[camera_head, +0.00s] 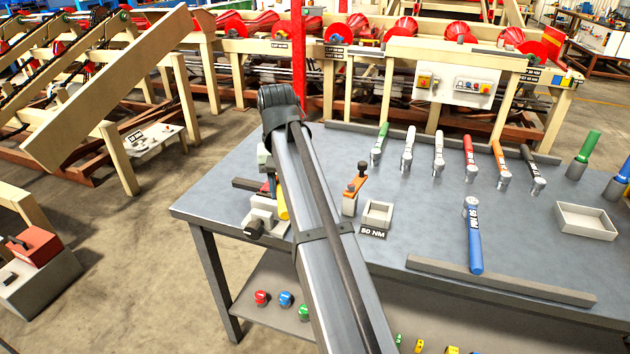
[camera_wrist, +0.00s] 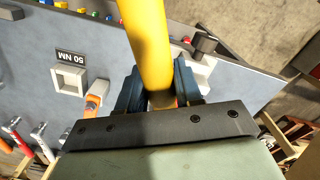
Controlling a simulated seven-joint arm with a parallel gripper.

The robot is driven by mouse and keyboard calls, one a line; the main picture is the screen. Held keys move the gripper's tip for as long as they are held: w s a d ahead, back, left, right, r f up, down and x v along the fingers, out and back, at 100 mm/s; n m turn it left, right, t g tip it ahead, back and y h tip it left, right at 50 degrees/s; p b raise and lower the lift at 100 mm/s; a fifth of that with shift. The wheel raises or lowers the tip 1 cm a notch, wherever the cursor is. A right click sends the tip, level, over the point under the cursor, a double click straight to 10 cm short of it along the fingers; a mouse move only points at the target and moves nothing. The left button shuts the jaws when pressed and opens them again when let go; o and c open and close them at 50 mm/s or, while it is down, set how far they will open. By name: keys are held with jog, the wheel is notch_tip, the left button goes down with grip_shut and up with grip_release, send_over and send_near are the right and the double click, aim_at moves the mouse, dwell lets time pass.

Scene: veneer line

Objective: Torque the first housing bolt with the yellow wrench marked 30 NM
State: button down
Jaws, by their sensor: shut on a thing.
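The yellow wrench (camera_wrist: 147,40) is between the jaws of my gripper (camera_wrist: 158,92) in the wrist view, and only its plain yellow shaft shows; no marking is readable. In the head view, a small yellow part of it (camera_head: 283,206) shows beside my arm, which hides the gripper there. An orange piece with dark bolt-like knobs (camera_head: 354,188) stands on the table right of my arm; I cannot tell whether it is the housing. A grey fixture with a black knob (camera_head: 262,217) stands left of my arm, partly hidden.
A small square tray (camera_head: 378,214) stands behind a 50 NM plate (camera_head: 373,232). A blue wrench (camera_head: 474,240) lies near the front rail (camera_head: 500,280). Several coloured wrenches line the back, including a red one (camera_head: 470,160). An empty white tray (camera_head: 585,222) stands at right.

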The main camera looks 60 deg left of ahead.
jog(key=shift+s+a, duration=0.1)
jog(key=shift+a, duration=0.4)
jog(key=shift+f, duration=0.2)
jog(key=w+f+n, duration=0.4)
jog(key=w+n, duration=0.4)
jog(key=w, duration=0.3)
jog(key=shift+w+f, duration=0.2)
dwell(0.9)
jog(key=shift+a+f, duration=0.1)
jog(key=shift+f, duration=0.8)
dwell(0.7)
